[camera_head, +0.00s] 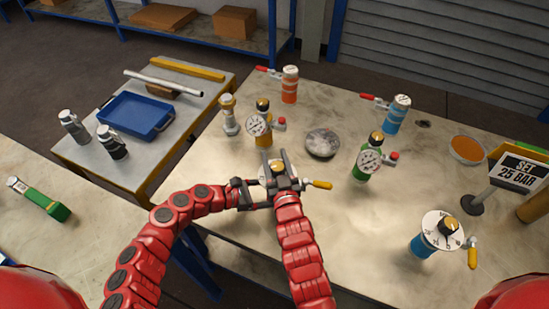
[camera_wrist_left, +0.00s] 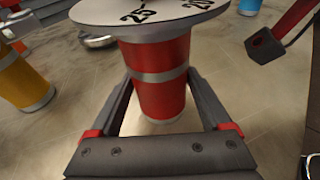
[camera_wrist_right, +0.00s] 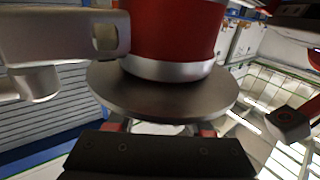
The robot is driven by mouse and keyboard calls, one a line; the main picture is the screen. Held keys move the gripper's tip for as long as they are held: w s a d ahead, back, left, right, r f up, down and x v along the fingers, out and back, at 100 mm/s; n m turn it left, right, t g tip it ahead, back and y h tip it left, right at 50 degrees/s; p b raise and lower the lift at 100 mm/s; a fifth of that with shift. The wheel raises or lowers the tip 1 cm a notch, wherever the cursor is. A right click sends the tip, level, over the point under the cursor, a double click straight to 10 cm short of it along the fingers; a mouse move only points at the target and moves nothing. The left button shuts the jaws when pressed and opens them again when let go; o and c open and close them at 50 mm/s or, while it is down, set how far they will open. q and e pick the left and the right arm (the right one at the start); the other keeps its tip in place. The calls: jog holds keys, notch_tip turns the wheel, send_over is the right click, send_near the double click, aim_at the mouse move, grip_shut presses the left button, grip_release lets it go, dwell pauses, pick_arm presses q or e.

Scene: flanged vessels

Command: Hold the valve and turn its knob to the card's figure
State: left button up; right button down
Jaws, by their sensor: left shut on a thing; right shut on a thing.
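A red valve body with silver bands (camera_wrist_left: 160,88) stands between the fingers of my left gripper (camera_head: 256,193), which is shut on it. Its round white dial (camera_head: 266,180), mostly covered by my grippers in the head view, shows 25 and 20 in the left wrist view. Its yellow lever (camera_head: 321,184) points right. My right gripper (camera_head: 279,172) is over the dial, shut on the knob. The right wrist view shows the dial plate's dark underside (camera_wrist_right: 165,98); the knob and pointer are hidden. The card (camera_head: 520,172) reads SET 25 BAR.
A blue valve with a white dial (camera_head: 442,226) stands at the right. Green (camera_head: 364,168) and orange (camera_head: 263,132) gauge valves stand farther back, beside a grey round dish (camera_head: 322,142). A blue tray (camera_head: 134,116) lies on the left side table. The table's front middle is clear.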

jog(key=shift+c, duration=1.5)
grip_release()
jog(key=shift+s, duration=0.1)
jog(key=v, duration=1.2)
